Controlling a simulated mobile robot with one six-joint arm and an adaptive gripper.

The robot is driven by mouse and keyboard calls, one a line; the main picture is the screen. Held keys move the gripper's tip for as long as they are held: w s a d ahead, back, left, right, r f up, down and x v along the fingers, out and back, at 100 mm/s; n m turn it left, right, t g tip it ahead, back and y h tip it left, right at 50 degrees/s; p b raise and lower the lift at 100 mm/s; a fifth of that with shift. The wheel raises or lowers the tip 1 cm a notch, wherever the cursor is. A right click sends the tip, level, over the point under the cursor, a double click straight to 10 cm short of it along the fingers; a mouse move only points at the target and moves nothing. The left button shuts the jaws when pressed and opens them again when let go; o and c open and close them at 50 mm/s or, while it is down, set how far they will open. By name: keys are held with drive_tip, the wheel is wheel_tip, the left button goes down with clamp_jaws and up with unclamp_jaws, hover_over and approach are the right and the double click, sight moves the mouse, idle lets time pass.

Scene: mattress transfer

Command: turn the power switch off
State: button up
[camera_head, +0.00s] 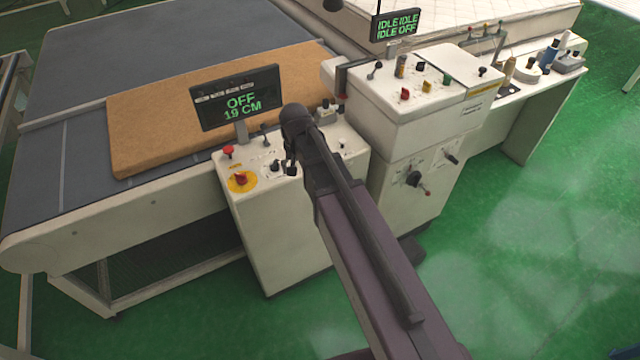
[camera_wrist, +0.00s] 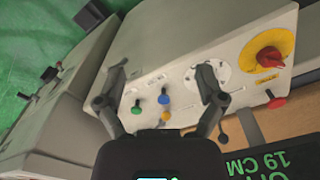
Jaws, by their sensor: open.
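A red rotary switch (camera_head: 241,179) on a yellow round plate sits at the front left corner of the low white control panel. It also shows at the upper right of the wrist view (camera_wrist: 268,56), its red handle lying nearly across the picture. The display (camera_head: 236,100) above this panel reads "OFF" and "19 CM". My gripper (camera_head: 290,167) is over the panel, to the right of the red switch, and touching cannot be judged. In the wrist view my gripper (camera_wrist: 163,68) has its fingers spread apart with nothing between them.
Green, blue and yellow knobs (camera_wrist: 163,99) and a white dial plate (camera_wrist: 221,74) lie below my fingers. A red button (camera_head: 228,150) is behind the switch. A taller cabinet (camera_head: 430,100) stands to the right. A tan slab (camera_head: 150,125) lies on the conveyor (camera_head: 60,75).

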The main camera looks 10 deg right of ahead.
drive_tip(key=s+d+f+n, duration=0.1)
drive_tip(key=s+d, duration=0.4)
drive_tip(key=shift+d+b, duration=0.2)
drive_tip(key=shift+b, duration=0.25)
drive_tip(key=shift+s, duration=0.1)
drive_tip(key=s+d+f+n+b, duration=0.1)
drive_tip(key=s+d, duration=0.3)
drive_tip(key=s, duration=0.2)
drive_tip(key=shift+d, duration=0.4)
drive_tip(key=shift+f, duration=0.1)
idle(0.8)
